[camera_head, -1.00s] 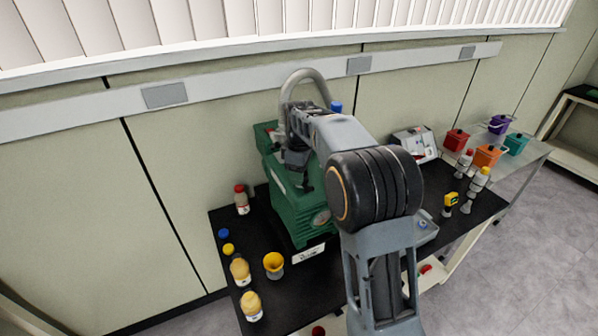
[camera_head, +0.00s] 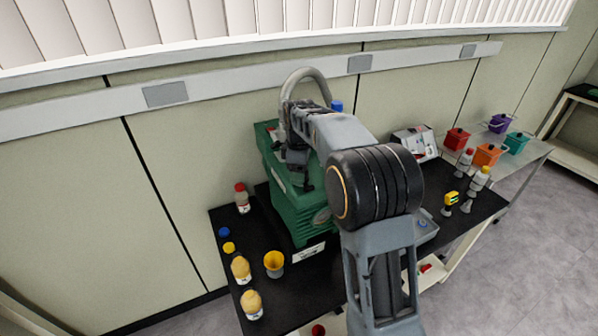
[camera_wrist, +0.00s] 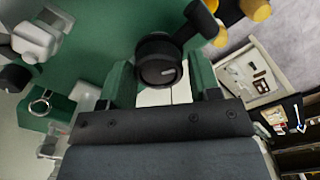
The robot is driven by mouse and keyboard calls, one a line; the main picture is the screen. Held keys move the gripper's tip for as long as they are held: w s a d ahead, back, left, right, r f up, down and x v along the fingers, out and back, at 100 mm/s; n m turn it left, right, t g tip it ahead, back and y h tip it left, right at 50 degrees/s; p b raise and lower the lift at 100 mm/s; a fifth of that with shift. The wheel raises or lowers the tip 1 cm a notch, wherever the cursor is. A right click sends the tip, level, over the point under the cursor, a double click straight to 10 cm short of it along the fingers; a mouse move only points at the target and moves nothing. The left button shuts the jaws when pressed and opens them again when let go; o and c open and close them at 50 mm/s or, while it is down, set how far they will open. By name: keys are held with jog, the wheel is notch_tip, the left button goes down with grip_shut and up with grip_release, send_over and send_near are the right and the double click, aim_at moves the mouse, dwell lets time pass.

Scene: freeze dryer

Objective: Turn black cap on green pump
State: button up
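The green pump (camera_head: 292,212) stands on the black table with its upper part partly hidden behind my arm. In the wrist view its green body (camera_wrist: 105,25) fills the upper middle. The black cap (camera_wrist: 160,66), round with a small pale mark, is near the picture's middle, just beyond the dark body of my gripper. A black fitting (camera_wrist: 199,22) reaches up to the right from it. My gripper (camera_head: 304,184) is over the pump in the head view. Its fingers are hard to tell from the green parts beside the cap, so grip and contact are unclear.
A grey hose (camera_head: 303,76) arches behind the pump. Several bottles and a yellow cup (camera_head: 274,263) stand at the table's left. A white device (camera_head: 415,142) and spray bottles are at the right. Coloured boxes stand on a side table.

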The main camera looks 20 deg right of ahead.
notch_tip(320, 180, up, 14)
dwell(0.7)
jog(key=shift+f, duration=0.1)
jog(key=f+m, duration=0.3)
jog(key=w+f+m, duration=0.1)
jog(key=f, duration=0.1)
jog(key=shift+m+t, duration=0.3)
jog(key=shift+s+f+m, duration=0.8)
jog(key=shift+s+m, duration=0.05)
jog(key=shift+m, duration=0.05)
jog(key=s+f+m+t+b, duration=0.1)
jog(key=s+f+m+t, duration=0.1)
jog(key=s, duration=1)
jog(key=s+f+m+t+b, duration=0.1)
jog(key=s+f+m, duration=0.3)
jog(key=s, duration=0.8)
jog(key=shift+s+f+m+t+b, duration=0.3)
jog(key=shift+f+m+t, duration=0.1)
jog(key=shift+f+t, duration=0.3)
